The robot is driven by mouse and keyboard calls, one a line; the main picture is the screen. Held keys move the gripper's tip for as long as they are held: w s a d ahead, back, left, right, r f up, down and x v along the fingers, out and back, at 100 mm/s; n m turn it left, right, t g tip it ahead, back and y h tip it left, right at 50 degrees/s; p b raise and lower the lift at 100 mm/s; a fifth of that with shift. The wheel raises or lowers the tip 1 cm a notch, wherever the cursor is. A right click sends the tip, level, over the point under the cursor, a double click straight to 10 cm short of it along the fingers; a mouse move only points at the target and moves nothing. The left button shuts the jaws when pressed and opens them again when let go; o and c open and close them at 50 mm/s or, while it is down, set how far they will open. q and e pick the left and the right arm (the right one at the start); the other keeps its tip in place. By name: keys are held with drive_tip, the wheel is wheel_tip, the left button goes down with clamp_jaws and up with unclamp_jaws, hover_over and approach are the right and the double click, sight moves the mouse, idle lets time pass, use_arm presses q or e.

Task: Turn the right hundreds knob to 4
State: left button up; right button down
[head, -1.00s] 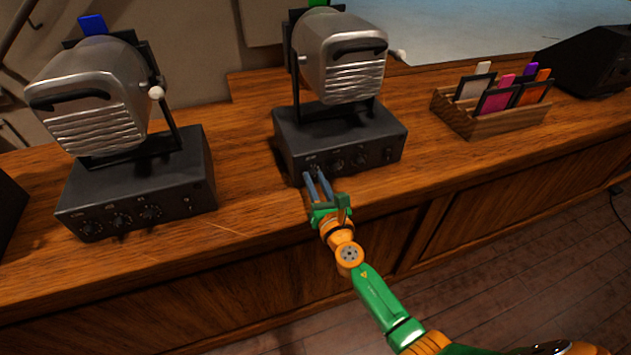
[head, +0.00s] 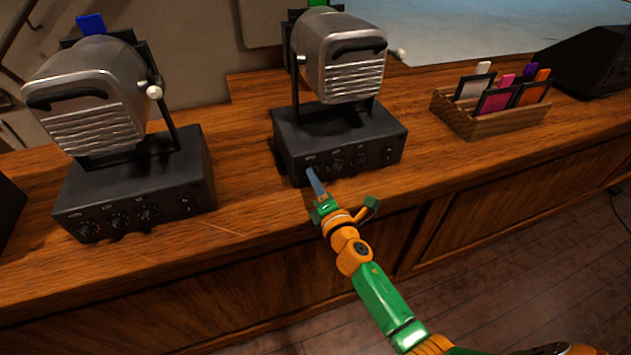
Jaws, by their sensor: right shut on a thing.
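The right control box (head: 295,150) is dark, with a lamp standing on it. Its front panel carries a row of knobs. The right hundreds knob, at the left end of that row, is hidden behind my fingertips, so its setting cannot be read. My right gripper (head: 314,181) is shut on that knob, coming from the front of the desk. Its fingers are seen edge-on, one over the other. The middle knob (head: 338,166) and the right-hand knob (head: 361,159) on the same panel are untouched. My left gripper is not in view.
The left control box (head: 80,195) has similar knobs and a lamp (head: 90,95). The right lamp (head: 343,55) stands above the right box. A wooden rack (head: 465,122) with coloured cards and a black wedge-shaped case (head: 590,60) are at right. The desk between the boxes is clear.

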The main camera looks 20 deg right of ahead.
drive_tip(key=m, duration=0.4)
drive_tip(key=shift+f, duration=0.1)
drive_tip(key=shift+m+y, duration=0.3)
drive_tip(key=shift+m, duration=1.8)
drive_tip(key=c, duration=0.7)
unclamp_jaws()
drive_tip(key=s, duration=0.7)
drive_tip(key=shift+d+p, duration=0.25)
drive_tip(key=shift+p, duration=0.15)
drive_tip(key=shift+s, duration=0.1)
